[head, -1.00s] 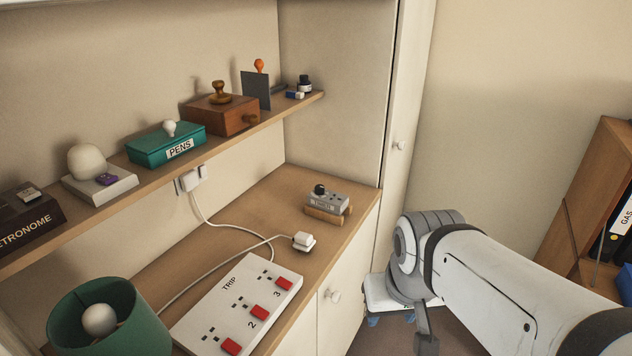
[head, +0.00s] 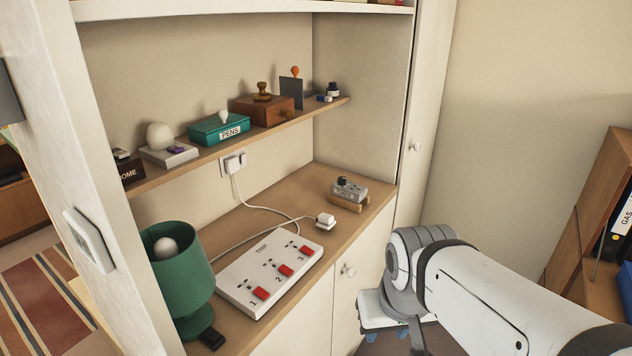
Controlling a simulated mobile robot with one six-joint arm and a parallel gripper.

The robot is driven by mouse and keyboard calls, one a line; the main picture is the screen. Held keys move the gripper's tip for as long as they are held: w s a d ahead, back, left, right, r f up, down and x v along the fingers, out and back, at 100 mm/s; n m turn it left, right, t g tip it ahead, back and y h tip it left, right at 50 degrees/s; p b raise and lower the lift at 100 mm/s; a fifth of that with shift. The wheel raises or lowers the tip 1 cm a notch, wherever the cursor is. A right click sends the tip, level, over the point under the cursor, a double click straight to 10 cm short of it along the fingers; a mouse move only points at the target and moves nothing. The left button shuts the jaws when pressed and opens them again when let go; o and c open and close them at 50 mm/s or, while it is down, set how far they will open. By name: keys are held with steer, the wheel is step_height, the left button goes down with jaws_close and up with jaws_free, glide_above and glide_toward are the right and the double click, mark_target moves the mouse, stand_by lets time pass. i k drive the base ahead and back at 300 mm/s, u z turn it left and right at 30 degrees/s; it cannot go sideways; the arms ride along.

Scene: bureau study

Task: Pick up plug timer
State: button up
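The plug timer (head: 351,190) is a small grey box with a dark round knob on top. It rests on a small wooden block (head: 347,204) at the far right end of the cabinet top. My gripper (head: 382,332) is low in front of the cabinet, right of centre, partly hidden behind my own arm. Blue parts show at its lower end. It is apart from the timer and below the counter level, and its opening cannot be made out.
A white plug (head: 325,220) with a cable lies left of the timer. A power strip (head: 270,275) with red switches and a green lamp (head: 181,275) stand nearer. A shelf (head: 200,160) holding several objects runs above the counter (head: 290,205). A wooden bookcase (head: 590,215) stands right.

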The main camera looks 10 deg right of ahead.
mark_target(353, 192)
steer(key=u, duration=2.85)
steer(key=k, duration=1.9)
steer(key=z, duration=1.9)
steer(key=i, duration=1.05)
steer(key=z, duration=0.05)
